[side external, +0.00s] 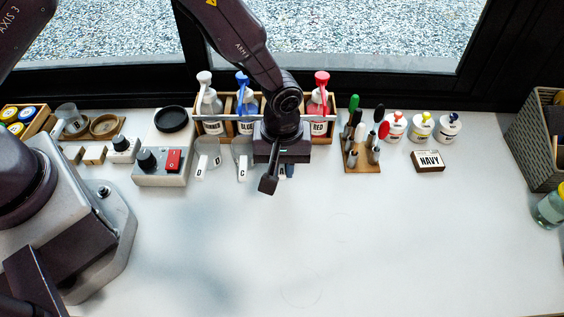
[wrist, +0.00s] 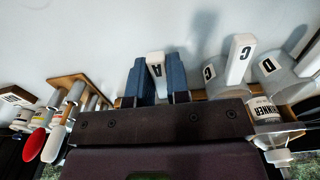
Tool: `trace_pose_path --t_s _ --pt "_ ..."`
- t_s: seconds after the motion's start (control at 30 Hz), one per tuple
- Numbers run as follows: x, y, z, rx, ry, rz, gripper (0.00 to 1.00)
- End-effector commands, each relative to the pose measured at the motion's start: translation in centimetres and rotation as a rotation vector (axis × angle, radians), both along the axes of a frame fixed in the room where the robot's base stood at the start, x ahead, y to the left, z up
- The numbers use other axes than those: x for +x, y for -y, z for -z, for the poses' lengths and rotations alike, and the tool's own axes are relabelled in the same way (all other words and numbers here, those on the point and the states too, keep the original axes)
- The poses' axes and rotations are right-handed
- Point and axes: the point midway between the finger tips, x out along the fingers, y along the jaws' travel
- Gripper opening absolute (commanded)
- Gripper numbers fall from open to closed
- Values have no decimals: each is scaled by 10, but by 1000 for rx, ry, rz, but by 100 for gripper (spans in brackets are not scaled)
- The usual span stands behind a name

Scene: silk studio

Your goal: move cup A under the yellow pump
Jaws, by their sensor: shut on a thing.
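Cup A shows only its white handle, marked A, in the wrist view (wrist: 156,68); a bit of the label shows in the side view (side external: 282,172). My gripper (wrist: 158,75) is shut on this handle, one blue-grey finger on each side. In the side view my gripper (side external: 284,170) is in front of the pump rack, between the blue pump and the red pump. The cup's body is hidden behind my gripper. No yellow pump shows; my arm covers part of the rack there.
The wooden rack (side external: 334,103) holds bottles with a white pump (side external: 204,78), blue pump (side external: 242,80) and red pump (side external: 321,80). Cups D (side external: 207,152) and C (side external: 243,155) stand left of my gripper. A tool stand (side external: 360,162) is right. The front table is clear.

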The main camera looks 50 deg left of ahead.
Motion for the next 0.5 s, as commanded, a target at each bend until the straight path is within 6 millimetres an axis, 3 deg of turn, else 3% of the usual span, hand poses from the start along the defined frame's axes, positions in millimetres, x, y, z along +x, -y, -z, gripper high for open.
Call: trace_pose_path --t_s 0.5 --pt "0 0 7 0 0 -1 0"
